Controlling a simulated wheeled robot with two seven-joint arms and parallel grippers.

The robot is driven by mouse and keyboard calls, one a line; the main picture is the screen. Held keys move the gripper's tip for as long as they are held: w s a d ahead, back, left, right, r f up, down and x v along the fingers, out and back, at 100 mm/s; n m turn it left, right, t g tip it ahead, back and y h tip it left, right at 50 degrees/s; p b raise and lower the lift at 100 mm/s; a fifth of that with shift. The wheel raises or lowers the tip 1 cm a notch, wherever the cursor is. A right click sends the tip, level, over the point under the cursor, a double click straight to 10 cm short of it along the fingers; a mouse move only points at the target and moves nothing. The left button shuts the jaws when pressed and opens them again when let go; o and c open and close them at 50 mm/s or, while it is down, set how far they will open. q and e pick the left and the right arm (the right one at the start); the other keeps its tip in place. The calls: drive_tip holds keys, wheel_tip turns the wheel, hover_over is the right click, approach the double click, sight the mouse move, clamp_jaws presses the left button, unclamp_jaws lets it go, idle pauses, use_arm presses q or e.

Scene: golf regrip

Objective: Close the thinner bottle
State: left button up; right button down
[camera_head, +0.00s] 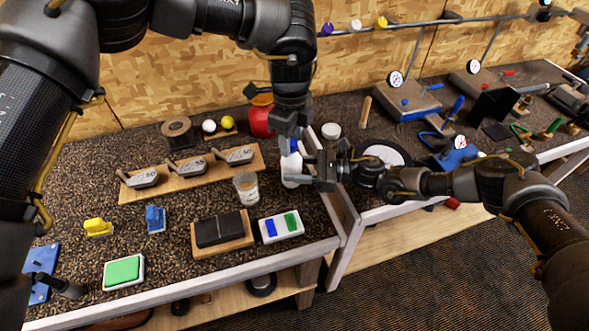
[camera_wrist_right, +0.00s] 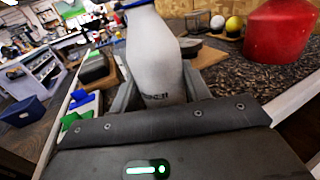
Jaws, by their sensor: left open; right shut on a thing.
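A thin white bottle (camera_head: 291,170) stands upright near the divider of the bench. My right gripper (camera_head: 312,172) is shut on its body from the right. The bottle also fills the middle of the right wrist view (camera_wrist_right: 157,60), between the fingers. A blue cap (camera_head: 290,146) shows at the bottle's top; I cannot tell whether it is seated. My left gripper (camera_head: 291,138) points down from above, open, with its fingers at the cap. A wider red bottle (camera_head: 261,122) stands behind and left; it also shows in the right wrist view (camera_wrist_right: 280,36).
A clear cup (camera_head: 246,188) stands close to the left of the white bottle. A wooden rack of club heads (camera_head: 190,172) lies farther left. A white tray with blue and green blocks (camera_head: 281,226) is in front. A white round lid (camera_head: 331,131) lies behind the divider (camera_head: 348,215).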

use_arm(q)
clamp_jaws()
drive_tip(key=m, duration=0.5)
drive_tip(key=shift+s+a, duration=0.1)
drive_tip(key=shift+a, duration=0.05)
use_arm(e)
drive_tip(key=shift+w+d, duration=0.1)
drive_tip(key=shift+w, duration=0.05)
use_arm(q)
drive_tip(key=m, duration=0.5)
drive_tip(key=shift+a, duration=0.1)
drive_tip(key=m, duration=0.7)
drive_tip(key=shift+a+f+m, duration=0.1)
drive_tip(key=shift+m, duration=0.3)
drive_tip(key=m, duration=0.6)
drive_tip(key=shift+w+m, duration=0.2)
drive_tip(key=shift+m, duration=0.1)
drive_tip(key=shift+c, duration=1)
unclamp_jaws()
drive_tip(key=o, duration=0.3)
